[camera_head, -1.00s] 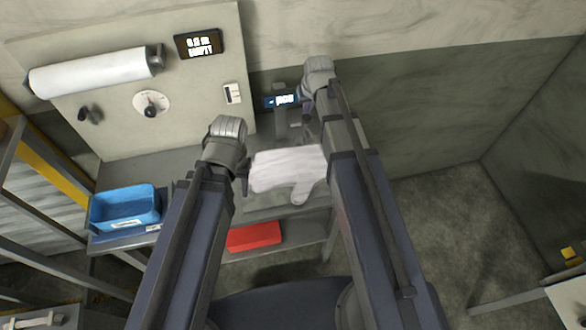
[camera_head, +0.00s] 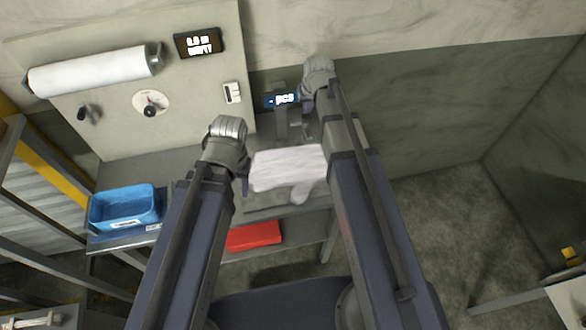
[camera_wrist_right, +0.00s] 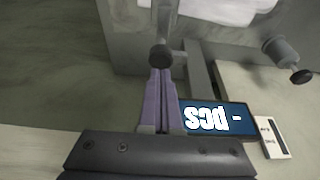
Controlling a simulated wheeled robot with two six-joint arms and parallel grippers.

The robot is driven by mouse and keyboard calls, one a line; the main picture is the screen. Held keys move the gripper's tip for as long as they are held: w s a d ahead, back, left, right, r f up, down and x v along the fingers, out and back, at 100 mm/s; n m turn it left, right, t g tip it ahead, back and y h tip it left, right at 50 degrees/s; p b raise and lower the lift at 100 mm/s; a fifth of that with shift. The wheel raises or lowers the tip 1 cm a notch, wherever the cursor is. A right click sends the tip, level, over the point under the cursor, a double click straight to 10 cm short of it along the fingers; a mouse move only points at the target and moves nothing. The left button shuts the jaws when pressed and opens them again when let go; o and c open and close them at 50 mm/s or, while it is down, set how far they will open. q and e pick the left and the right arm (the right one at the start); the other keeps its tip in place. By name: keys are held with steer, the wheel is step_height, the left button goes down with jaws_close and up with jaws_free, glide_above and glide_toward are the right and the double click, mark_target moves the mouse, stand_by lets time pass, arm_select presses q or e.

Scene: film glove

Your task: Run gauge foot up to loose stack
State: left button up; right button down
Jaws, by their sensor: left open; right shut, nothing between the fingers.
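A flat white glove-shaped stack (camera_head: 286,168) lies on the bench between my arms, partly covered by the right arm. Its pale edge shows at the top of the right wrist view (camera_wrist_right: 212,9). The gauge (camera_head: 282,122) stands behind it, with a lit blue display (camera_head: 281,100). The display reads "- pcs" in the right wrist view (camera_wrist_right: 213,118). My right gripper (camera_head: 306,124) is shut and empty beside the gauge. Its purple fingers (camera_wrist_right: 159,92) point to a dark round knob (camera_wrist_right: 160,56); contact is unclear. My left gripper (camera_head: 244,180) is open, left of the stack. The gauge foot is not clearly visible.
A blue bin (camera_head: 124,207) is at the left and a red box (camera_head: 254,236) lies on the lower shelf. The back panel carries a white roll (camera_head: 90,72), a dial (camera_head: 151,103) and a small black display (camera_head: 198,42). Floor at the right is open.

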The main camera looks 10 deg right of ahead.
mark_target(307, 119)
arm_select(q)
step_height(307, 119, down, 7)
steer(key=b, duration=0.7)
arm_select(e)
steer(key=shift+f, duration=3.55)
arm_select(q)
steer(key=shift+f, duration=0.1)
arm_select(e)
steer(key=shift+f, duration=0.1)
steer(key=shift+r, duration=0.2)
arm_select(q)
step_height(307, 119, up, 14)
steer(key=p, duration=1.4)
arm_select(e)
step_height(307, 119, up, 14)
steer(key=shift+f, duration=0.15)
